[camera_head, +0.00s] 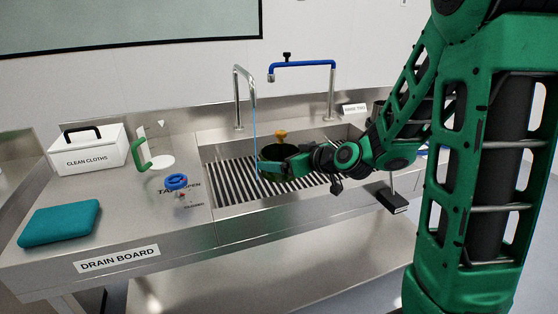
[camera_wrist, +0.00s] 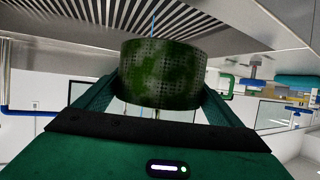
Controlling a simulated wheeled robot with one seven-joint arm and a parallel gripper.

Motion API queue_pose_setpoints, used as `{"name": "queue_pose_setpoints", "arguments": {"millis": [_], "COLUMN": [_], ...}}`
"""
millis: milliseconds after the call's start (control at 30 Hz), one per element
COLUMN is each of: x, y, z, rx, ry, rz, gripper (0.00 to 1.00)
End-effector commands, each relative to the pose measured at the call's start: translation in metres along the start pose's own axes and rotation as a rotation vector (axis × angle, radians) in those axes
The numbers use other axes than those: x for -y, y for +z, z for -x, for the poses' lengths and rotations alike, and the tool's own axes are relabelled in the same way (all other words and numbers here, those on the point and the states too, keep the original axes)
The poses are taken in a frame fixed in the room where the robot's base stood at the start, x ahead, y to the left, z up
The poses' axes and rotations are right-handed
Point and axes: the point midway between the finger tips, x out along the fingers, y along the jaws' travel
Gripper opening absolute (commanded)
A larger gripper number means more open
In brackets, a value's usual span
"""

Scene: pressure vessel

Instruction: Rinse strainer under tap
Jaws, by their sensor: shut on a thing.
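The strainer (camera_head: 280,152) is a dark perforated cylinder blotched with green, with an orange piece on top. It also shows in the wrist view (camera_wrist: 162,75), between my two fingers. My gripper (camera_head: 283,166) is shut on it and holds it over the sink (camera_head: 225,178). A thin blue water stream (camera_head: 256,135) falls from the steel tap (camera_head: 238,85), just left of the strainer in the head view. In the wrist view the stream (camera_wrist: 153,27) lines up with the strainer's middle; I cannot tell whether it touches. The blue tap handle (camera_head: 176,181) sits by the "TAP OPEN" marking.
A blue-topped pipe (camera_head: 303,64) stands behind the sink. A black-headed tool (camera_head: 392,201) lies at the right front.

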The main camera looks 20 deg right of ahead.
Motion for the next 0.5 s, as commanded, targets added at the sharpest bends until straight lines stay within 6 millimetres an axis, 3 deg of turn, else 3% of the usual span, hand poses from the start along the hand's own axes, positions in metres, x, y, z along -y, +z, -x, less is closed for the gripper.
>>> {"name": "queue_pose_setpoints", "arguments": {"millis": [500], "x": [-0.013], "y": [-0.007], "z": [-0.037], "rx": [-0.001], "ry": [0.0], "rz": [0.0], "gripper": [0.55]}}
